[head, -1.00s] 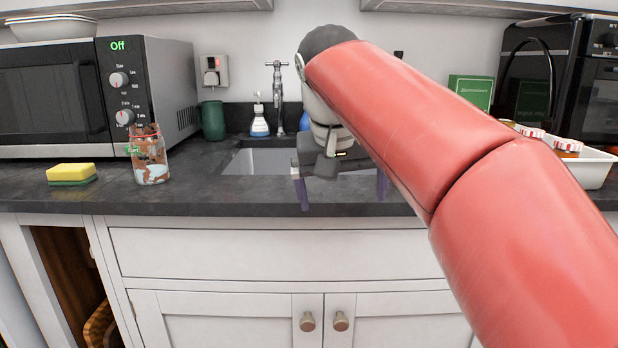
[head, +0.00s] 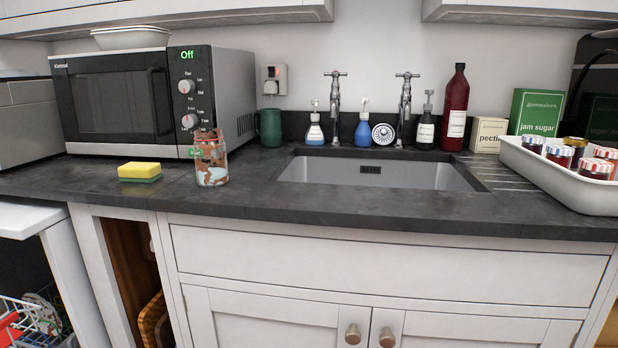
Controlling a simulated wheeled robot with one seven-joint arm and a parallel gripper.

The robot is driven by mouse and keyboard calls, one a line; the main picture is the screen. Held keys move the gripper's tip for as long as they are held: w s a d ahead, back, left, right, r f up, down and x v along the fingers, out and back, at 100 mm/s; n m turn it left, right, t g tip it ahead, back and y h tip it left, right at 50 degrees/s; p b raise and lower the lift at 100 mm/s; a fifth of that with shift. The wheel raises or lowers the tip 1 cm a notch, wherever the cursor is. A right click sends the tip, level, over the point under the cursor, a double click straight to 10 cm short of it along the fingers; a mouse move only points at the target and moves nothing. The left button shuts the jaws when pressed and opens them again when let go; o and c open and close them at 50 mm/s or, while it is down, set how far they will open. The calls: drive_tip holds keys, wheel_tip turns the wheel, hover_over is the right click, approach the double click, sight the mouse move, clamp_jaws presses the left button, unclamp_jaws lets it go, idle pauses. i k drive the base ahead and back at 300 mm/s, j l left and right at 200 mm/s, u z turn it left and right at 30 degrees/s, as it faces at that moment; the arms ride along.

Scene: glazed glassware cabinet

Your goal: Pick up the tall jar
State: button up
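The tall jar (head: 211,160) stands upright on the dark worktop, left of the sink and in front of the right end of the microwave. It is clear, with brown patches over much of its side and a pale blue-white area near the base. A small green mark shows at its left side. My gripper and arm are not in the head view now, so the gripper's state is hidden.
A yellow and green sponge (head: 140,171) lies left of the jar. The microwave (head: 120,95) stands behind, a green mug (head: 269,127) behind right. The sink (head: 380,174) is to the right. A white tray (head: 560,180) holds several small jars. Worktop (head: 330,207) in front is clear.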

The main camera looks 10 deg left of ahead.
sight(210, 147)
drive_tip(key=u, duration=1.25)
drive_tip(key=k+l+u, duration=0.1)
drive_tip(key=l, duration=0.3)
drive_tip(key=k+l, duration=0.1)
drive_tip(key=l, duration=0.3)
drive_tip(key=k+l+u, duration=0.15)
drive_tip(key=l, duration=0.25)
drive_tip(key=i, duration=0.05)
